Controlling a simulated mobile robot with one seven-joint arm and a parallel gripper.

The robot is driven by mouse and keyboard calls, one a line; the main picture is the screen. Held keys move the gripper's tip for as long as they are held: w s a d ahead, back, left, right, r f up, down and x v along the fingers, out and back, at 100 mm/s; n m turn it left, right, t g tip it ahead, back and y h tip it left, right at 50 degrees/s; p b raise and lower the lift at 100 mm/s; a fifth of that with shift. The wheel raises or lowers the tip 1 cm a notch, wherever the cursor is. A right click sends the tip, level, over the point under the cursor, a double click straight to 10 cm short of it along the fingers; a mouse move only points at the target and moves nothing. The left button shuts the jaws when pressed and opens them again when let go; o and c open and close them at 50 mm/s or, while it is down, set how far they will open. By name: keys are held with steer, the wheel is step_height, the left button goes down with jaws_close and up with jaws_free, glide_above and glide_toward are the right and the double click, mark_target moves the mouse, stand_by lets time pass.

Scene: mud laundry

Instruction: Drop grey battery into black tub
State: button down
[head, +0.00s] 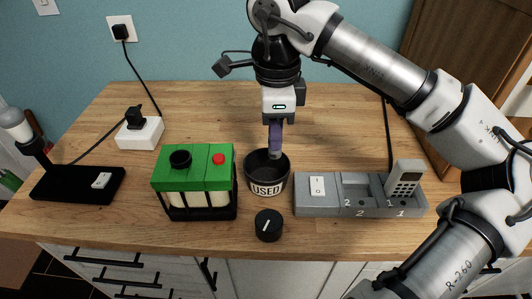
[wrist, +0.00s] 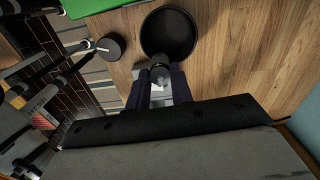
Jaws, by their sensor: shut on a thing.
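The black tub (head: 267,188) with a white "USED" label stands upright on the counter, its opening facing up. It also shows in the wrist view (wrist: 168,32). My gripper (head: 275,146) points down at the tub's back part and is shut on the grey battery (head: 276,153). In the wrist view the battery (wrist: 160,75) sits between the two fingers (wrist: 159,84), at the tub's near rim. In the head view its lower end overlaps the tub's opening. I cannot tell whether it is below the rim. The fingers hide much of it.
A green-topped box (head: 193,184) with a red button stands close left of the tub. A black knob (head: 268,226) is in front. A grey charger dock (head: 340,208) holding a handset (head: 403,180) is to the right. The counter behind the tub is clear.

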steer(key=shift+w+f, duration=0.1)
steer(key=shift+w, duration=0.35)
steer(key=shift+s+f+b, duration=0.15)
steer(key=shift+f+b, duration=0.3)
steer(key=shift+f, duration=0.05)
steer(key=shift+f+b, duration=1.45)
steer(key=shift+f, duration=0.95)
steer(key=c, duration=1.1)
jaws_free()
steer(key=shift+c, duration=0.2)
steer(key=shift+r, duration=0.15)
step_height(320, 180, up, 14)
steer(key=shift+f, duration=0.15)
